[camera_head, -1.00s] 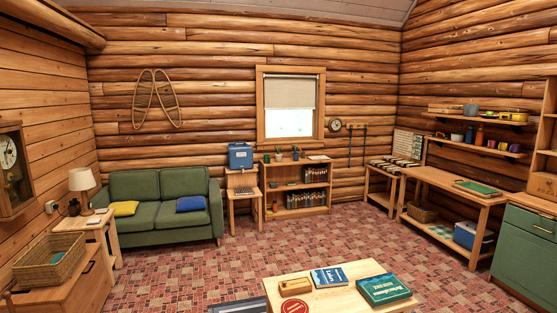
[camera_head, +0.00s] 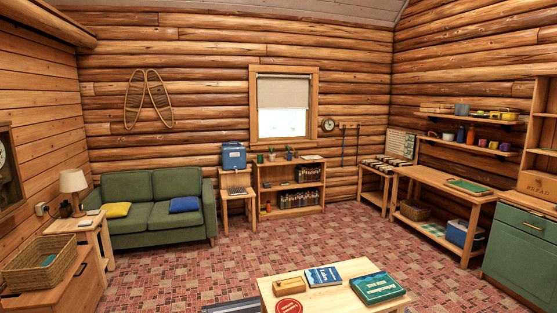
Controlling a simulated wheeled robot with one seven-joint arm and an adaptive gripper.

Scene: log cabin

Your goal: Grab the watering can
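I cannot make out a watering can for certain in the head view. A small grey-blue vessel (camera_head: 461,110) stands on the upper wall shelf at the right, too small to identify. A blue container (camera_head: 233,155) with a handle on top stands on a small wooden stand (camera_head: 239,192) left of the bookshelf; it looks more like a cooler or water jug. My gripper is not in view.
A low table (camera_head: 345,300) with books stands close in front. A green sofa (camera_head: 150,225) is at the left, a workbench (camera_head: 440,190) and green cabinet (camera_head: 520,245) at the right. The brick-patterned floor (camera_head: 260,255) between them is clear.

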